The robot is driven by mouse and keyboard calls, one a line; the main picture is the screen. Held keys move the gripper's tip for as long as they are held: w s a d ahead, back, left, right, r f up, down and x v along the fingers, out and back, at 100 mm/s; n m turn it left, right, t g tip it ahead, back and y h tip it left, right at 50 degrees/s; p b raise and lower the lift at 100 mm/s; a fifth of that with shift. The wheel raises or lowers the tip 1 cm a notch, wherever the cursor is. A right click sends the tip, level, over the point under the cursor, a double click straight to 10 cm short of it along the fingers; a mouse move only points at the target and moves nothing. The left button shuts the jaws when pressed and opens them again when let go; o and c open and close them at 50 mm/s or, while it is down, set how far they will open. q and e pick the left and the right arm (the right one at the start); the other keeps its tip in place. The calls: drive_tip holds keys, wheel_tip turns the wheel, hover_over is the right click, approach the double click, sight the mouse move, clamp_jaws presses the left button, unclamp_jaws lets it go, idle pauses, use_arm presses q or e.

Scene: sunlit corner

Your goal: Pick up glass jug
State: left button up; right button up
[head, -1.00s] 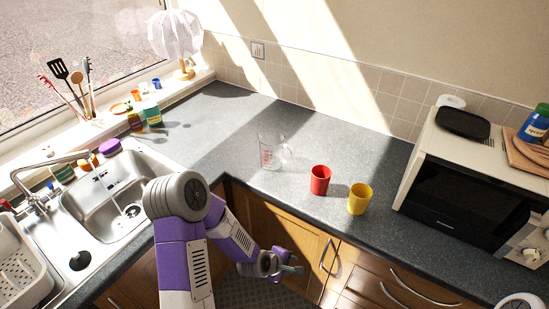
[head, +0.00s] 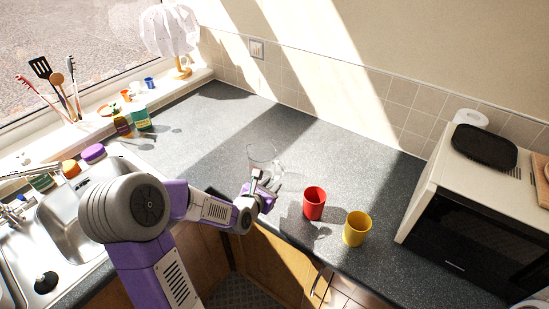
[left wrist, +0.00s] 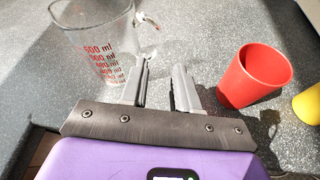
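The glass jug (head: 262,155) stands upright on the dark worktop, clear with red measuring marks. In the left wrist view the jug (left wrist: 98,45) is at the upper left, its handle (left wrist: 149,32) on its right side, just beyond my fingertips. My left gripper (head: 269,183) is at the near side of the jug, over the worktop's front edge. In the left wrist view its fingers (left wrist: 161,70) are apart with nothing between them. In the head view the gripper overlaps the jug's lower part, and I cannot tell whether they touch. My right gripper is not in view.
A red cup (head: 314,204) stands just right of the gripper, with a yellow cup (head: 357,229) farther right. A microwave (head: 465,225) fills the right side. The sink (head: 75,225) is at the left. The worktop behind the jug is clear.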

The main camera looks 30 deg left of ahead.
sight(281, 173)
use_arm(q)
drive_tip(key=shift+x, duration=1.2)
drive_tip(key=x, duration=0.5)
drive_tip(key=shift+w+a+r+b, duration=0.15)
drive_tip(key=shift+r+b, duration=0.15)
drive_tip(key=shift+r, duration=0.1)
clamp_jaws()
drive_tip(key=shift+r, duration=0.1)
